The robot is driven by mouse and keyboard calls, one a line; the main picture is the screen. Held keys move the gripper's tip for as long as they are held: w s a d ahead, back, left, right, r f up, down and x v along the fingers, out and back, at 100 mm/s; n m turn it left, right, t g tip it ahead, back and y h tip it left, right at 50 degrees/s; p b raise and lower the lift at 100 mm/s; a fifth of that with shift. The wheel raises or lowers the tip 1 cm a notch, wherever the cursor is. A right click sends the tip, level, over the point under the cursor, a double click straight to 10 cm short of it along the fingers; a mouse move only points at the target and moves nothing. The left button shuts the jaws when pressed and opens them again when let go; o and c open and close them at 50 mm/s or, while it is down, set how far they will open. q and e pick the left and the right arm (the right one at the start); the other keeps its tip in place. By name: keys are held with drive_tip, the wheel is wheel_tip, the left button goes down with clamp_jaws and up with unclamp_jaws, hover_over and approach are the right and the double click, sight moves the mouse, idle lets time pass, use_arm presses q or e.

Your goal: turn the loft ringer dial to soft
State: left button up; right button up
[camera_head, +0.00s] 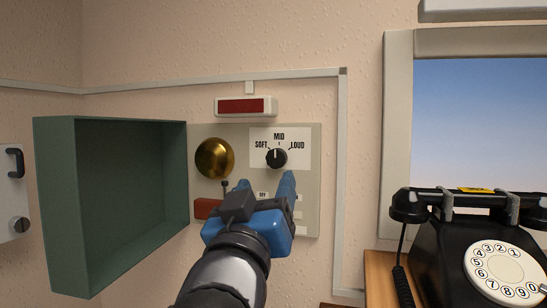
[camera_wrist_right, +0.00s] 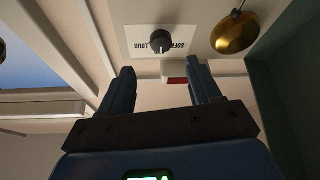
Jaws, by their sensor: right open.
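The ringer dial (camera_head: 277,157) is a small black knob on a white label reading SOFT, MID and LOUD, on a beige wall panel (camera_head: 312,205). A faint pale mark on the knob seems to face up toward MID, but it is small. My right gripper (camera_head: 265,180) is open and empty, just below the knob, fingers pointing up at the panel. In the right wrist view the dial (camera_wrist_right: 161,40) shows beyond and between the open fingertips (camera_wrist_right: 162,68), apart from them. My left gripper is not in view.
A brass bell (camera_head: 214,158) is left of the dial. A red-windowed box (camera_head: 245,106) is above the panel. An open green door or box (camera_head: 60,205) stands out at left. A black dial phone (camera_head: 440,240) sits on a wooden surface at right.

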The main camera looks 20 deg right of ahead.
sight(275, 159)
drive_tip(key=p+x, duration=0.3)
drive_tip(key=x, duration=0.4)
drive_tip(key=shift+w+d+r, duration=0.2)
drive_tip(key=shift+w, duration=0.3)
drive_tip(key=shift+w, duration=0.1)
drive_tip(key=c, duration=1)
drive_tip(key=shift+c, duration=0.2)
